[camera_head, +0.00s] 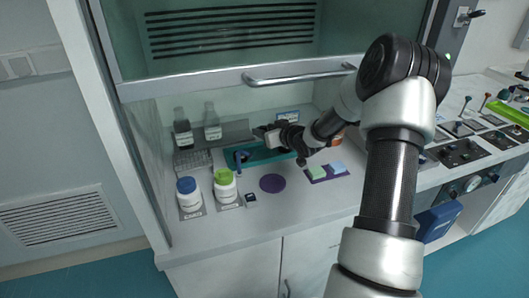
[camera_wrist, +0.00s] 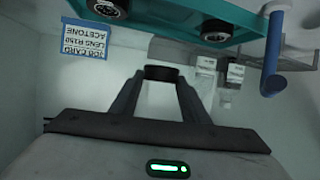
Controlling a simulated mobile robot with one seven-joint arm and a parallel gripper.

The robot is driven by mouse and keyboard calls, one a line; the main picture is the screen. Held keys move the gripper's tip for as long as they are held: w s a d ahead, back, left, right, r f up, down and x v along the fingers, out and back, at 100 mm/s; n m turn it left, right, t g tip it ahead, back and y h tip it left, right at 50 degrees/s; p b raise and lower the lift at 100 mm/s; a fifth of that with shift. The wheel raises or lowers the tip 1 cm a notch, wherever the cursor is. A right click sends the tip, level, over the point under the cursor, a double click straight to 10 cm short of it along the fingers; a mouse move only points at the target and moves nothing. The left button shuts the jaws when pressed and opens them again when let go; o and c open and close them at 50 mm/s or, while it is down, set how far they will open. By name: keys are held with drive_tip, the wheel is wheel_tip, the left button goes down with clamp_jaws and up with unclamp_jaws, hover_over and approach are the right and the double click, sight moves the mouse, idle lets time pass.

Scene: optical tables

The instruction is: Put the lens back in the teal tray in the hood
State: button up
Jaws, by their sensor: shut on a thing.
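My gripper (camera_head: 262,133) is inside the hood, over the teal tray (camera_head: 262,160) in the head view. In the wrist view my gripper (camera_wrist: 162,78) is shut on a dark, round-rimmed lens (camera_wrist: 162,72) between its fingertips. The teal tray also crosses the top of the wrist view (camera_wrist: 165,20). Two other dark round pieces, one at the left (camera_wrist: 108,8) and one at the right (camera_wrist: 215,31), show in the tray there. The arm hides part of the tray in the head view.
A job card (camera_wrist: 87,40) reading lens R150 acetone stands by the tray. A blue post (camera_head: 238,163) rises at the tray's left end. Two bottles (camera_head: 212,128) stand behind; blue-capped (camera_head: 187,196) and green-capped (camera_head: 225,188) jars stand in front.

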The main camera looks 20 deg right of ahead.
sight(265, 156)
wheel_tip(265, 156, down, 8)
drive_tip(key=shift+f+b, duration=0.15)
drive_tip(key=shift+b, duration=0.2)
drive_tip(key=shift+f, duration=0.1)
drive_tip(key=o, duration=1.2)
drive_tip(key=shift+c, duration=0.2)
drive_tip(key=shift+s+r, duration=0.1)
drive_tip(key=shift+r, duration=0.1)
drive_tip(key=v, duration=1.1)
drive_tip(key=shift+s+d+r+p, duration=0.1)
drive_tip(key=shift+s+r+p, duration=0.05)
drive_tip(key=shift+s+p, duration=0.25)
